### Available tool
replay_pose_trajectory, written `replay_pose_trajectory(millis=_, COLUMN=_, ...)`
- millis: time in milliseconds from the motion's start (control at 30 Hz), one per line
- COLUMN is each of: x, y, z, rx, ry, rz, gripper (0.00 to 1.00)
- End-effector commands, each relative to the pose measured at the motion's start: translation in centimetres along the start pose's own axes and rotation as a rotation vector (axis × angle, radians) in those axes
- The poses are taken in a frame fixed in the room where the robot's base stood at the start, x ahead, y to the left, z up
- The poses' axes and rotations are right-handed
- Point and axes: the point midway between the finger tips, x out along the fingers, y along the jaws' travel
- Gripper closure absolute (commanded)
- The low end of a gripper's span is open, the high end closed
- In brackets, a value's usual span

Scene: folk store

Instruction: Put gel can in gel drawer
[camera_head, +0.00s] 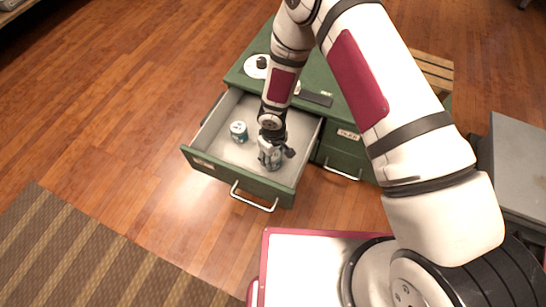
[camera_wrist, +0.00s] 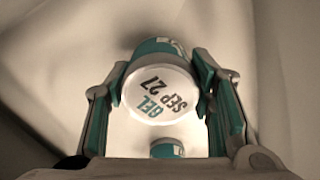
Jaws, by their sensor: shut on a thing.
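My gripper (camera_head: 273,152) reaches down inside the open left drawer (camera_head: 222,173) of the green cabinet. In the wrist view its two fingers (camera_wrist: 163,105) are shut on the sides of a gel can (camera_wrist: 160,93). The can has a white lid reading "GEL SEP 27" and a teal side. In the head view the held can is mostly hidden by my gripper. I cannot tell whether it touches the drawer floor. The label on the drawer front is too small to read.
A second white-and-teal can (camera_head: 238,131) stands in the drawer left of my gripper; a can also shows in the wrist view (camera_wrist: 167,150). A closed drawer with a handle (camera_head: 342,174) is to the right. A white round object (camera_head: 256,66) lies on the cabinet top (camera_head: 243,79).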

Motion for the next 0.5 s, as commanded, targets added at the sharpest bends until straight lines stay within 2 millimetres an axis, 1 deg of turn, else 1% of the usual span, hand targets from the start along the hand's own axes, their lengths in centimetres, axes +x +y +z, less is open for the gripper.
replay_pose_trajectory(millis=167, x=-0.17, y=0.03, z=-0.07, rx=0.0, ry=0.002, rz=0.0, gripper=0.84)
replay_pose_trajectory(millis=300, x=0.23, y=0.03, z=-0.06, rx=0.0, ry=0.001, rz=0.0, gripper=0.84)
replay_pose_trajectory(millis=333, x=0.15, y=0.03, z=-0.04, rx=-0.001, ry=0.001, rz=0.0, gripper=0.45)
replay_pose_trajectory(millis=400, x=0.1, y=0.03, z=-0.04, rx=0.0, ry=0.001, rz=0.0, gripper=0.31)
replay_pose_trajectory(millis=500, x=0.09, y=0.03, z=-0.04, rx=0.0, ry=0.001, rz=0.0, gripper=0.31)
